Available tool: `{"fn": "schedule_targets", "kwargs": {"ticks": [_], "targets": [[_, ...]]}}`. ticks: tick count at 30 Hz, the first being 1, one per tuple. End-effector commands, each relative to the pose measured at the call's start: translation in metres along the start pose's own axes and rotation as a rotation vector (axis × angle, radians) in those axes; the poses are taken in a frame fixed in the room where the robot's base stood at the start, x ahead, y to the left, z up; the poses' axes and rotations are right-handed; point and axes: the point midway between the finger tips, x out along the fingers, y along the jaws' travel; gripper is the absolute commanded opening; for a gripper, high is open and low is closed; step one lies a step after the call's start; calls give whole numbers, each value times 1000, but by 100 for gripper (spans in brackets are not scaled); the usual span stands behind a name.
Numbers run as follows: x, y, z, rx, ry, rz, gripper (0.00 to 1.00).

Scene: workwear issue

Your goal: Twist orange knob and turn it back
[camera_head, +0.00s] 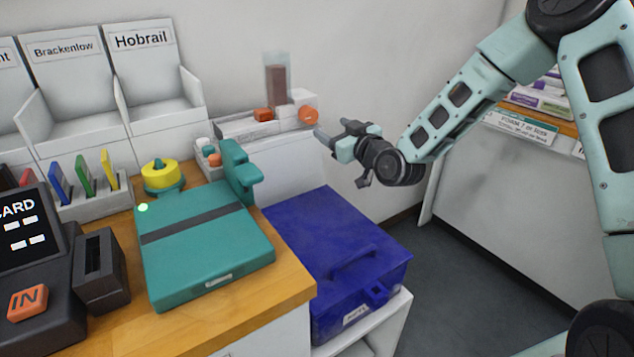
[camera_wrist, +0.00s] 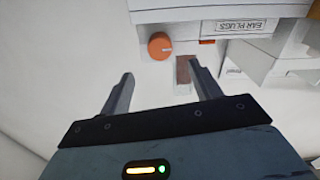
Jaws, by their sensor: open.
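The orange knob (camera_head: 308,115) sits at the right end of a pale dispenser unit against the back wall. It also shows in the wrist view (camera_wrist: 160,46), just beyond the space between my fingers, with a small pale mark on its face. My gripper (camera_head: 333,137) is open and empty, close to the right of the knob and a little below it in the head view. In the wrist view the two fingers (camera_wrist: 155,92) stand well apart and do not touch the knob.
The dispenser (camera_wrist: 205,20) carries an "EAR PLUGS" label and a clear tube with brown contents (camera_head: 276,82). A teal press-like device (camera_head: 205,270) stands on the wooden counter. A blue lidded box (camera_head: 335,235) lies below my gripper. Pale bins (camera_head: 155,65) stand at the back left.

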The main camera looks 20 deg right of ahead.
Motion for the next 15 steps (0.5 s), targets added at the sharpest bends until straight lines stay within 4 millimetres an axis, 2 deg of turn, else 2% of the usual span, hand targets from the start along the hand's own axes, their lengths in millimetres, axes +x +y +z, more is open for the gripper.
{"fn": "schedule_targets", "kwargs": {"ticks": [12, 15], "targets": [[-81, 0, 1, -1, -2, 1, 63], [-77, -22, -8, -7, -72, -60, 63]]}}
